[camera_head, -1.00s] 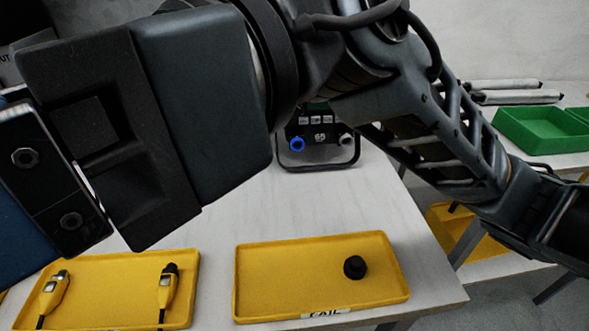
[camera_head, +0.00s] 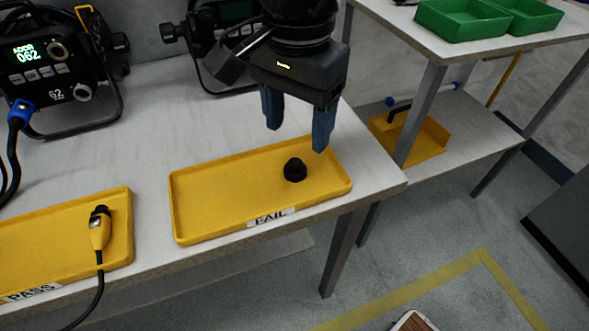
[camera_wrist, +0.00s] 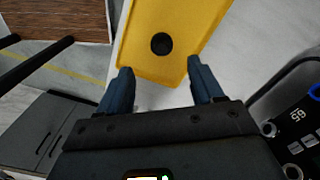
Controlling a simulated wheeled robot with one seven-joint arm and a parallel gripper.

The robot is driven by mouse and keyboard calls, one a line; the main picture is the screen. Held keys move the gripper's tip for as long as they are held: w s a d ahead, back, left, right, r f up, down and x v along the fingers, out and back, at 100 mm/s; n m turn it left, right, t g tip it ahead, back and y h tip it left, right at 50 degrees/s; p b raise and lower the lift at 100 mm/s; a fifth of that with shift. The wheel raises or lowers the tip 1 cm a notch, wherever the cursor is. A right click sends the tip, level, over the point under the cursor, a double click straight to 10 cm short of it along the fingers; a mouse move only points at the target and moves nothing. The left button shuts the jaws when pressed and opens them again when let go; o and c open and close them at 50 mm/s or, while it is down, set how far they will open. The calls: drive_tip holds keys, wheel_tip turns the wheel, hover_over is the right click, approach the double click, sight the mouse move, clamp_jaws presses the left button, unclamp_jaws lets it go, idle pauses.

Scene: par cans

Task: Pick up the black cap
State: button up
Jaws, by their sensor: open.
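The black cap (camera_head: 295,169) stands in the yellow tray labelled FAIL (camera_head: 215,211), toward its right end. In the wrist view the cap (camera_wrist: 161,43) is a round black disc with a darker centre, lying beyond the fingertips and between their lines. My gripper (camera_head: 296,137) is open and empty, with its blue fingers pointing down above the back right part of the tray. In the wrist view my gripper (camera_wrist: 158,66) has its two fingers spread wide. The cap is apart from both fingers, and nothing hides it.
A yellow PASS tray (camera_head: 125,225) at the left holds a yellow tester (camera_head: 100,228) with a black cable. Par can lights (camera_head: 55,65) stand at the back. The table's front right corner is close to the FAIL tray. A shelf with green bins (camera_head: 460,28) stands at the right.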

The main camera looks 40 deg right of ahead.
sight(294, 164)
drive_tip(key=shift+a+f, duration=0.15)
drive_tip(key=shift+f, duration=3.75)
drive_tip(key=shift+c, duration=0.5)
drive_tip(key=c, duration=1)
